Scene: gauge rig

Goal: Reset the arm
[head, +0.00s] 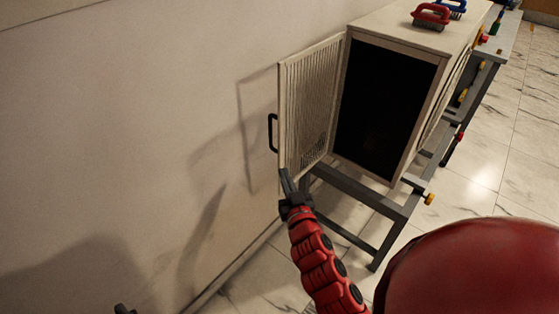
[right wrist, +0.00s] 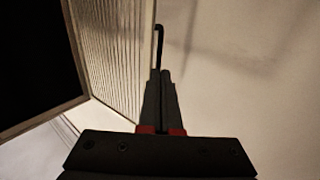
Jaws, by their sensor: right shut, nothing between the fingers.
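My right gripper (head: 286,178) is at the end of my red arm, low at the free edge of the open cabinet door (head: 312,95). In the right wrist view my right gripper (right wrist: 160,90) shows its two dark fingers together, shut with nothing held. The door's black handle (head: 272,133) is above the fingertips in the head view. In the right wrist view the handle (right wrist: 158,42) is just beyond the tips; whether they touch it I cannot tell. A small dark tip (head: 124,309) at the bottom left may be my left gripper; its jaws cannot be made out.
The cabinet (head: 388,100) stands open with a dark inside on a grey metal stand (head: 365,190). A red-handled brush (head: 430,16) and a blue-handled one (head: 452,8) lie on top. A pale wall (head: 130,130) is close behind the door. Tiled floor is clear at right.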

